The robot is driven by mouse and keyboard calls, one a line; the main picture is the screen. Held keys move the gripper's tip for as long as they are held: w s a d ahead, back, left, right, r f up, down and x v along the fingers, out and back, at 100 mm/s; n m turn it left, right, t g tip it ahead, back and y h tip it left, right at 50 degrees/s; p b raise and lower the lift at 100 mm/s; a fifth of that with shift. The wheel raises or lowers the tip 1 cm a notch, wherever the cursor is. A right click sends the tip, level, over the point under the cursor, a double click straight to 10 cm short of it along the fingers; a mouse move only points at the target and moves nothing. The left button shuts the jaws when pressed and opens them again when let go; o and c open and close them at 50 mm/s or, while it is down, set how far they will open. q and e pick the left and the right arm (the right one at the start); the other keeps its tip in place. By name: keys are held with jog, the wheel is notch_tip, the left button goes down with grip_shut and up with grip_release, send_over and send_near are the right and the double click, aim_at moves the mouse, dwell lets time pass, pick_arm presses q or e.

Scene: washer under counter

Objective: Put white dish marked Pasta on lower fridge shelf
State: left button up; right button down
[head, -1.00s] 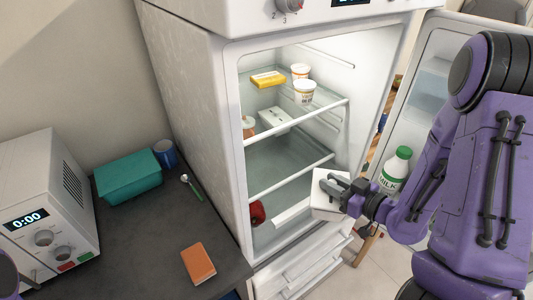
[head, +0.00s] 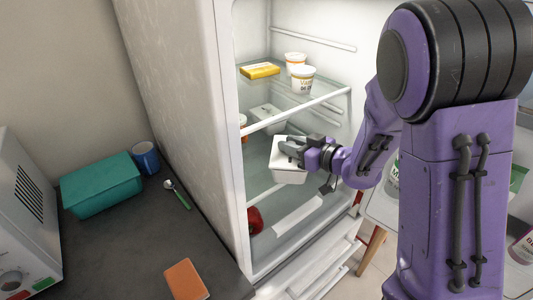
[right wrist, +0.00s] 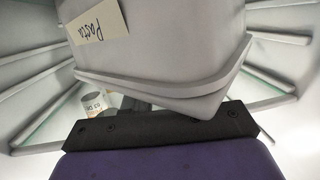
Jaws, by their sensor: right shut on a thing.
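The white dish (head: 288,175) is held in my right gripper (head: 291,150) at the fridge opening, in front of the shelves. In the right wrist view the dish (right wrist: 165,50) fills the upper middle, and its label (right wrist: 98,27) reads "Pasta". My right gripper is shut on the dish's rim. The open fridge has an upper glass shelf (head: 284,100) and a lower glass shelf (head: 257,178), which the dish partly hides. My left gripper is out of view.
A yellow pack (head: 260,70) and two white tubs (head: 302,79) stand on the upper shelf. A whitish box (head: 266,117) is on the shelf below, behind the dish. The open door is at right, behind my arm.

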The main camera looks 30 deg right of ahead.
jog(key=w+p, duration=0.3)
jog(key=w, duration=0.7)
jog(key=f, duration=0.2)
jog(key=f+p, duration=0.1)
jog(key=f, duration=0.3)
jog(key=shift+a, duration=0.4)
jog(key=shift+w+f+p, duration=0.15)
jog(key=shift+f+p, duration=0.15)
jog(key=shift+f, duration=0.2)
jog(key=c, duration=0.9)
grip_release()
jog(key=shift+c, duration=0.2)
